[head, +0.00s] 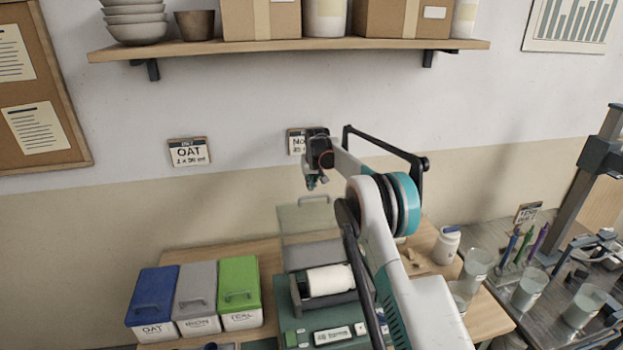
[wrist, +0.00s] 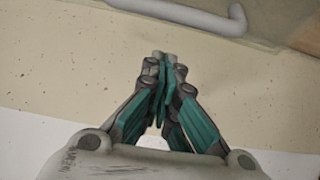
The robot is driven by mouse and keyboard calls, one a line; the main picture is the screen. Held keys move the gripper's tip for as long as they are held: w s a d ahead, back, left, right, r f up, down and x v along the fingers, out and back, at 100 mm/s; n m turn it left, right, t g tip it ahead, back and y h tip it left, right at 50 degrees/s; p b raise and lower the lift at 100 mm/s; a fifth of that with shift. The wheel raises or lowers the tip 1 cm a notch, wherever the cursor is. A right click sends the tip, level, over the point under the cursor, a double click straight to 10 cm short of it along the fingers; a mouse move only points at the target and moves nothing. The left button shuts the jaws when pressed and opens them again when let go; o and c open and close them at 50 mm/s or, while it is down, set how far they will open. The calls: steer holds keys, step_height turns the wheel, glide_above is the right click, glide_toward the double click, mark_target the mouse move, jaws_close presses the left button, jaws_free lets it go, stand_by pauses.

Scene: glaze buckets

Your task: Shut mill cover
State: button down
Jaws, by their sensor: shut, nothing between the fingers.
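The mill (head: 325,300) stands on the table, a green machine with a white roller (head: 330,281) lying exposed in it. Its clear cover (head: 308,224) stands raised at the back of the mill, with a grey handle (head: 314,199) along its top edge. My gripper (head: 312,184) is shut and empty, just above the handle in the head view. In the wrist view my gripper (wrist: 166,58) shows closed fingertips, with the handle (wrist: 195,15) beyond them at the top and apart from them. My arm hides the mill's right side.
Blue (head: 153,293), grey (head: 196,290) and green (head: 239,284) lidded bins stand left of the mill. A shelf (head: 290,48) with boxes and bowls hangs above. A white jar (head: 447,245) and several glass beakers stand to the right. The wall is close behind the cover.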

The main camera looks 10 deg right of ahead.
mark_target(312, 201)
steer(key=shift+s+f, duration=0.1)
steer(key=shift+s, duration=1.65)
